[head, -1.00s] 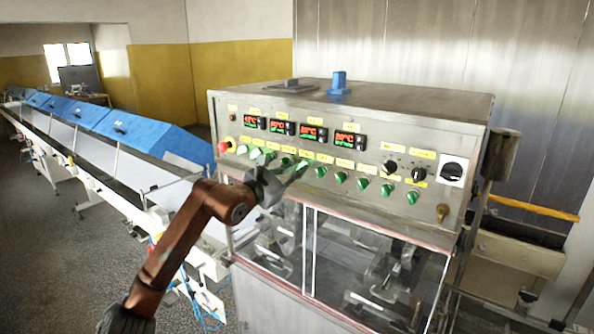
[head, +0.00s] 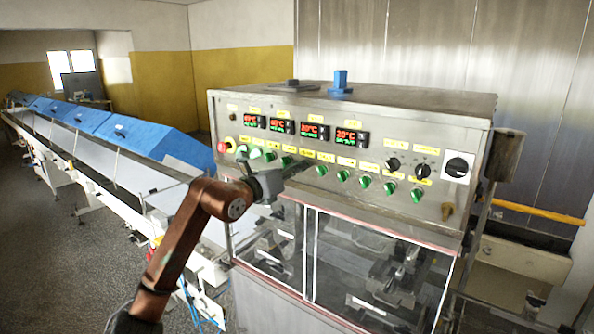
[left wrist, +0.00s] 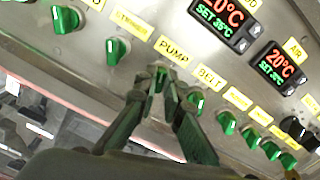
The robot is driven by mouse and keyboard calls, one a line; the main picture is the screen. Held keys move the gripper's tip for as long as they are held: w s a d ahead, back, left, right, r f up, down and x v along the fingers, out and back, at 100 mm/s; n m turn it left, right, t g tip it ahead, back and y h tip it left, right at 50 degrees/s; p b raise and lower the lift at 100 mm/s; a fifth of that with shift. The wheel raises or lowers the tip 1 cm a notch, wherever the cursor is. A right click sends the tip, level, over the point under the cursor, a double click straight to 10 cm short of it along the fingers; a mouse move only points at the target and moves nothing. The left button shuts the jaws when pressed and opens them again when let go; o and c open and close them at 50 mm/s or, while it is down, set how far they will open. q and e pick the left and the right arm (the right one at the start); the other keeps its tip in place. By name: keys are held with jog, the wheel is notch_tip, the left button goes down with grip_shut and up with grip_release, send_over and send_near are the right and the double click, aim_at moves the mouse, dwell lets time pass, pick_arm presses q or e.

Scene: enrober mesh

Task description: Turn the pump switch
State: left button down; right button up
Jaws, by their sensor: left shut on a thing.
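The pump switch (left wrist: 159,84) is a green knob under the yellow PUMP label (left wrist: 172,51) on the control panel, seen in the left wrist view. My left gripper (left wrist: 163,92) has its two fingers on either side of this knob and is shut on it. In the head view my left gripper (head: 302,166) reaches the lower row of knobs from the left and hides the pump switch. My right gripper is not in view.
Other green knobs flank the pump switch closely, one to its right (left wrist: 197,102) and one to its left (left wrist: 117,51). Red temperature displays (head: 312,132) and black knobs (head: 422,171) are on the panel (head: 400,140). A red stop button (head: 224,146) is at its left end.

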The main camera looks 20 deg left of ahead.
pick_arm(q)
jog(key=shift+n, duration=1.1)
jog(key=shift+a, duration=0.1)
jog(key=shift+r, duration=0.1)
jog(key=c, duration=2)
grip_release()
jog(key=shift+c, duration=0.2)
jog(key=v, duration=1.2)
